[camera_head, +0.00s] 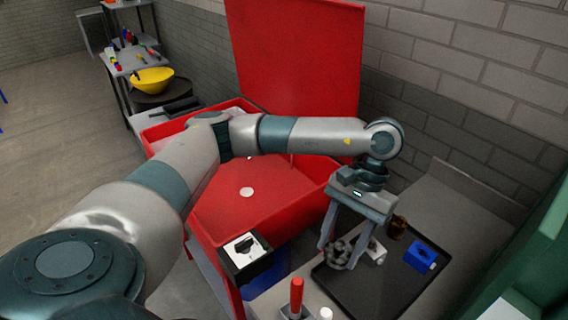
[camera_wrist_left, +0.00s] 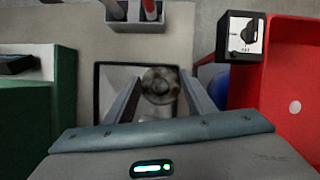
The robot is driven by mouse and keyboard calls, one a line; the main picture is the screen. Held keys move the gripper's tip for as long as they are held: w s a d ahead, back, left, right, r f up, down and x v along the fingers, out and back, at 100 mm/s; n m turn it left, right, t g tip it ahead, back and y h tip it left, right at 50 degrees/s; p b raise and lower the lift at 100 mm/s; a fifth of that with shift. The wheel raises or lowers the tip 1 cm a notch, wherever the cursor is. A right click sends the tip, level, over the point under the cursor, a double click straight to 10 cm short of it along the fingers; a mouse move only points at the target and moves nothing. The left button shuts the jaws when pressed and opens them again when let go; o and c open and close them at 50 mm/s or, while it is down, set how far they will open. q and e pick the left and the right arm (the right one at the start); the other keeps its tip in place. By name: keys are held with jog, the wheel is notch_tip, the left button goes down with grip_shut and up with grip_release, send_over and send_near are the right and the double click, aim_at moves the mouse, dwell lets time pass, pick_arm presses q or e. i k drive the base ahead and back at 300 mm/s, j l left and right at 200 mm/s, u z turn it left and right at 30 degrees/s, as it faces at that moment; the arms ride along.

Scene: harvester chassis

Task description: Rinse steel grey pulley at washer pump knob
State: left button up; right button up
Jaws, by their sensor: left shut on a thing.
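The steel grey pulley (camera_head: 340,252) is between the fingers of my left gripper (camera_head: 340,254), which is shut on it above the left part of a black tray (camera_head: 377,296). In the left wrist view the pulley (camera_wrist_left: 160,85) sits between the two fingers (camera_wrist_left: 161,84). The washer pump knob (camera_head: 245,246) is a black dial on a white-faced black box at the front corner of the red parts washer (camera_head: 213,222). The knob also shows at the upper right of the left wrist view (camera_wrist_left: 247,33). My right gripper is not in view.
A blue block (camera_head: 421,256), a white part (camera_head: 377,253) and a brown part (camera_head: 397,227) are beside the gripper. A red-handled tool (camera_head: 296,294) stands in front. The washer's raised red lid (camera_head: 298,70) is behind my arm. A green object (camera_head: 535,250) borders the right.

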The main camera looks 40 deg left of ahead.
aim_at(243, 247)
jog(key=k+j, duration=0.1)
jog(key=j, duration=0.2)
jog(key=k+j+u, duration=0.1)
jog(key=j, duration=0.15)
jog(key=i+j, duration=0.1)
jog(key=j, duration=0.25)
jog(key=i+j+u, duration=0.15)
jog(key=j, duration=0.6)
jog(key=i+j+u, duration=0.15)
jog(key=i+j, duration=0.05)
jog(key=j, duration=0.15)
